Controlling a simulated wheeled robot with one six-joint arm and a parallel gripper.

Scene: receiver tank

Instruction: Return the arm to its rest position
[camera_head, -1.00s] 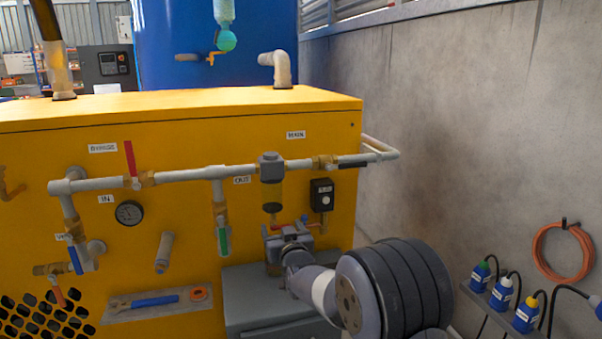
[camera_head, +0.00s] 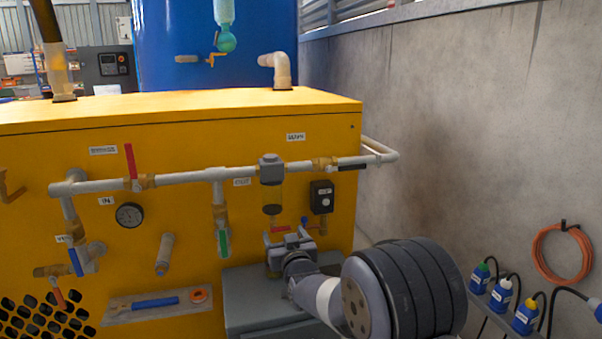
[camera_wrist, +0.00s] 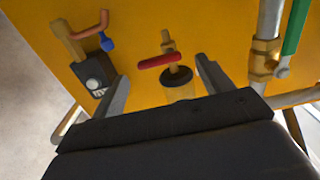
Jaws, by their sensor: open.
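My gripper (camera_head: 287,238) is open in front of the yellow machine panel (camera_head: 120,250), just below the filter bowl and above a grey box. In the wrist view its two fingers (camera_wrist: 162,85) stand apart, with a red handle (camera_wrist: 159,61) and the filter's dark end (camera_wrist: 177,76) showing between them. Nothing shows held between the fingers. My arm reaches in from the lower right of the head view. Whether the fingers touch the red handle I cannot tell.
Pipes (camera_head: 110,186) with coloured valve handles run across the panel. A black switch box (camera_head: 321,197) is right of the filter bowl (camera_head: 272,190). The grey box (camera_head: 250,292) lies under my gripper.

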